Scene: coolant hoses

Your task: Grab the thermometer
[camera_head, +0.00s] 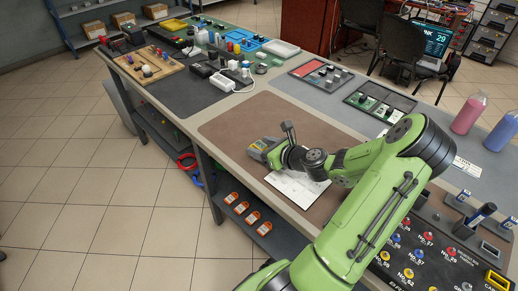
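My green arm reaches over the brown mat (240,125) on the workbench. My gripper (282,154) is at the arm's far end, low over the mat; its fingers are small and partly hidden, so I cannot tell whether it is open or shut. A grey device with yellowish marks (261,145) is right at the gripper's left side. It may be the thermometer, but I cannot tell for sure, nor whether the gripper touches it. A dark upright piece (288,132) stands just behind the gripper.
A white sheet (293,188) lies under the arm. Trays of parts (320,74) and (380,103) lie behind the mat. Pink (468,114) and blue (501,132) bottles stand at right. A black panel with coloured knobs (425,250) is front right. The mat's left part is clear.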

